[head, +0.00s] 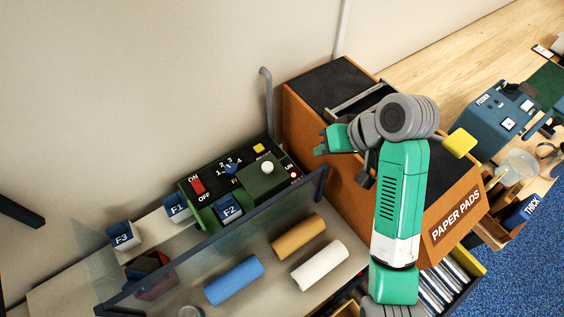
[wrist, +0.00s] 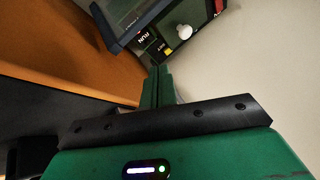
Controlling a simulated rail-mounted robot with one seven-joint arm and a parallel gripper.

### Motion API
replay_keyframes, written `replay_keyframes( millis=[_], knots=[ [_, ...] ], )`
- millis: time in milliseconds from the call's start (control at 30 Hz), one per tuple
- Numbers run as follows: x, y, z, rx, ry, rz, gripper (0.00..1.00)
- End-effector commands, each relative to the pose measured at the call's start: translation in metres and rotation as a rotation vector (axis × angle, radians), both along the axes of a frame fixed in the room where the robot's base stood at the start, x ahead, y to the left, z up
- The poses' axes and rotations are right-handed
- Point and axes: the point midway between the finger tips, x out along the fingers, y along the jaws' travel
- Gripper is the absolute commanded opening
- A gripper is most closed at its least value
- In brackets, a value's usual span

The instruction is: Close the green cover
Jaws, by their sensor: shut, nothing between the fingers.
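A green control panel (head: 205,212) stands by the wall in the head view, with a black face, a red switch and a blue dial. A green box-like part (head: 262,184), seemingly the green cover, is at its right end beside a white knob (head: 266,167). Whether it is open or closed is unclear. My gripper (head: 319,143) is shut and empty, in the air right of the panel, near the orange cabinet. In the wrist view my shut fingers (wrist: 158,84) point toward the panel's RUN end, with the white knob (wrist: 184,32) beyond them, apart.
The orange paper-pads cabinet (head: 459,213) stands close on the right. A clear guard with a dark rail (head: 225,232) runs in front of the panel. Blue (head: 234,280), tan (head: 299,236) and white (head: 320,265) rolls lie before it. A grey post (head: 268,100) rises behind the panel.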

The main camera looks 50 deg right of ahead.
Motion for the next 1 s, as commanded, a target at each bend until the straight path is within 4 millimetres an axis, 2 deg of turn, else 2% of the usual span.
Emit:
replay_keyframes(
  millis=[167, 600, 800, 1000],
  knots=[
    [0.007, 0.002, -0.009, 0.0, 0.001, 0.0, 0.0],
    [0.058, 0.014, -0.084, -0.004, 0.0, -0.001, 0.0],
    [0.075, 0.037, -0.086, -0.005, -0.003, 0.001, 0.0],
    [0.081, 0.044, -0.088, -0.005, -0.003, -0.001, 0.0]
  ],
)
